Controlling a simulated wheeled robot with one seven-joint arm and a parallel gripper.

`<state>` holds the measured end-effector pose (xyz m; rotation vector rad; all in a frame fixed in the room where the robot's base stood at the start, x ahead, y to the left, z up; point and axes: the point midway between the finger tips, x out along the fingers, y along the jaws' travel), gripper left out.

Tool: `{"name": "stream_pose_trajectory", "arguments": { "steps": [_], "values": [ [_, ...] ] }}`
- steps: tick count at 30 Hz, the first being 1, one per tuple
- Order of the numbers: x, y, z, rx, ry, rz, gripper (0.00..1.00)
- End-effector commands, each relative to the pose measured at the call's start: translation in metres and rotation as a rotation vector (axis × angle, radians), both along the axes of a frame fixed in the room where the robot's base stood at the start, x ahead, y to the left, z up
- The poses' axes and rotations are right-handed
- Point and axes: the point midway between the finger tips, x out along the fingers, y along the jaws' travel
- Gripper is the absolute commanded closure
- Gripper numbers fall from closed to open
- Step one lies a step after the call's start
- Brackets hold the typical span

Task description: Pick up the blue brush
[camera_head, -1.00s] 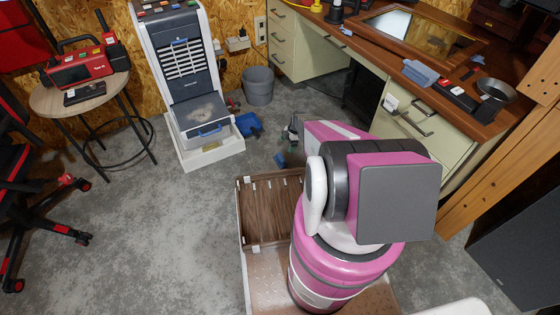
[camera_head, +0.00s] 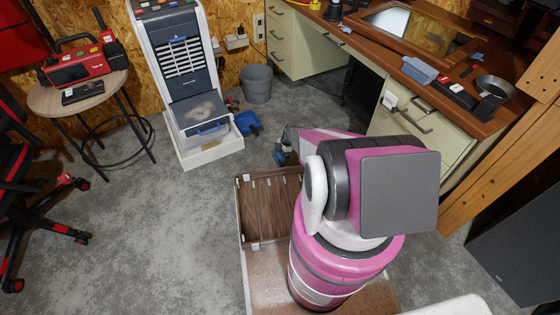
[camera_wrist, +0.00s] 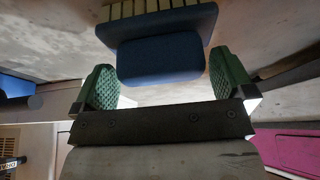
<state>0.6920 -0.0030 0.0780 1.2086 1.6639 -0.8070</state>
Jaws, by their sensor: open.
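The blue brush (camera_wrist: 160,57) fills the top middle of the wrist view, with a row of pale bristles along its upper edge. Its blue body lies between and slightly beyond the two green pads of my gripper (camera_wrist: 160,87). The pads stand apart, with a gap visible at the brush's lower left; contact on the right is unclear. In the head view my gripper (camera_head: 287,152) is low over the floor beyond my base. The brush there is a small blue patch (camera_head: 279,158), partly hidden by the gripper.
A blue dustpan (camera_head: 247,123) lies on the floor beside the white-based cooler (camera_head: 207,130). A grey bucket (camera_head: 257,84) stands behind it. The wooden desk (camera_head: 400,60) with drawers is at the right. A round stool (camera_head: 85,95) is at the left, with open floor between.

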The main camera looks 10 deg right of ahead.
Motion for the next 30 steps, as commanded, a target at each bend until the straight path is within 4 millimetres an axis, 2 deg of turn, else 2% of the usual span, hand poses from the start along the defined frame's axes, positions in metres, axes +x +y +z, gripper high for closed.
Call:
{"name": "stream_pose_trajectory", "arguments": {
  "steps": [3,9,11,12,13,14,15,23,30],
  "values": [
    [-0.001,0.004,-0.009,0.000,0.000,0.000,0.00],
    [-0.001,0.003,-0.009,0.000,0.000,0.000,0.00],
    [-0.001,0.003,-0.009,0.000,0.000,0.000,0.20],
    [-0.001,0.003,-0.009,0.000,0.000,0.000,0.33],
    [-0.001,0.003,-0.009,0.000,0.000,0.000,0.39],
    [-0.001,0.003,-0.009,0.000,0.000,0.000,0.39],
    [-0.001,0.003,-0.009,0.000,0.000,0.000,0.43],
    [-0.002,0.003,-0.007,0.000,0.000,0.000,0.43],
    [-0.002,0.003,0.011,-0.001,-0.001,0.000,0.43]
  ]
}}
